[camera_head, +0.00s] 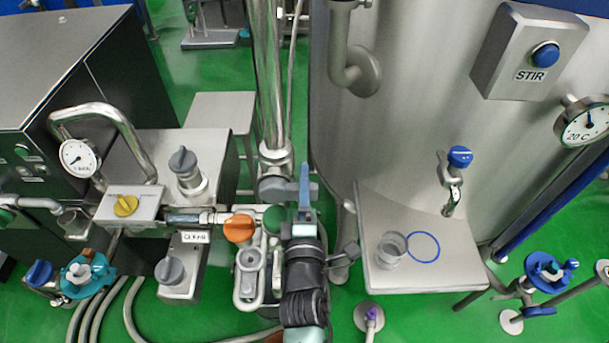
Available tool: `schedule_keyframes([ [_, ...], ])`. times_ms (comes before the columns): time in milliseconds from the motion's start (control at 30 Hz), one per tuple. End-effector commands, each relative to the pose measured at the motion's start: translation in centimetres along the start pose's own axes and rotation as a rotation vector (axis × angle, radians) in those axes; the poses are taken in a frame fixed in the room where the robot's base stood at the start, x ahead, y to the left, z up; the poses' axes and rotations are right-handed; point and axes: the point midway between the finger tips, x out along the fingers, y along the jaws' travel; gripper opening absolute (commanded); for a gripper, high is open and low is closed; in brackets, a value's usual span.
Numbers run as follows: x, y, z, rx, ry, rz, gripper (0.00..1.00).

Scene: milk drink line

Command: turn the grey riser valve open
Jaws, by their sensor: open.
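The riser (268,80) is a shiny vertical steel pipe at the upper middle of the head view. The grey riser valve (272,187) sits at its lower end, just below a steel collar. My gripper (303,200) is in front of the valve and slightly to its right, reaching away from the camera. Its jaws are open. The gripper overlaps the right side of the valve, so I cannot tell whether they touch. The valve's exact handle angle is partly hidden.
An orange knob (239,228) and a green knob (277,219) are close to my gripper. Left stand grey knobs (183,160) and a gauge (80,158).

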Motion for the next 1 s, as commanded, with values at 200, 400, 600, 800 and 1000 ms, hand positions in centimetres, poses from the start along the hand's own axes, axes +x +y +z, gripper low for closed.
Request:
schedule_keyframes([
  [200,2.1,0.0,0.0,0.001,0.0,0.0,0.78],
  [400,2.5,0.0,0.0,0.0,0.0,0.0,0.78],
  [600,2.5,0.0,0.0,0.0,0.0,0.0,0.72],
  [800,2.5,0.0,0.0,0.0,0.0,0.0,0.36],
  [1000,2.5,0.0,0.0,0.0,0.0,0.0,0.0],
])
